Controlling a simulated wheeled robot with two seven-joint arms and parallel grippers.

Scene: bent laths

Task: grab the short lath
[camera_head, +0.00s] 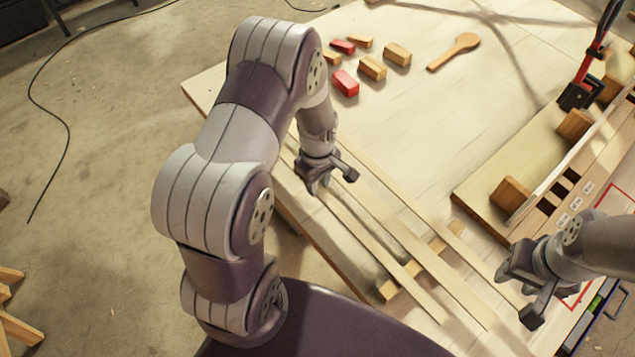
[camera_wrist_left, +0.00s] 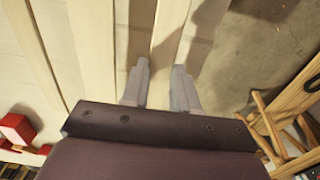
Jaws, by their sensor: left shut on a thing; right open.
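Several long pale laths lie side by side on the table, running from upper left to lower right in the head view. My left gripper (camera_head: 329,184) is down over the leftmost lath (camera_head: 376,251), near its far end, and is shut on it. In the left wrist view the fingers (camera_wrist_left: 160,88) stand on either side of this lath (camera_wrist_left: 170,35). The middle lath (camera_head: 425,254) and right lath (camera_head: 467,248) lie beside it. The arm hides the far ends, so I cannot compare full lengths. My right gripper (camera_head: 519,296) is open and empty near the laths' near ends.
A wooden crosspiece (camera_head: 452,235) lies under the laths. Red and wooden blocks (camera_head: 372,67) and a wooden spoon (camera_head: 454,52) lie at the back. A raised board (camera_head: 480,184) with blocks and a slotted rack stands at right. The table (camera_head: 430,120) is clear between.

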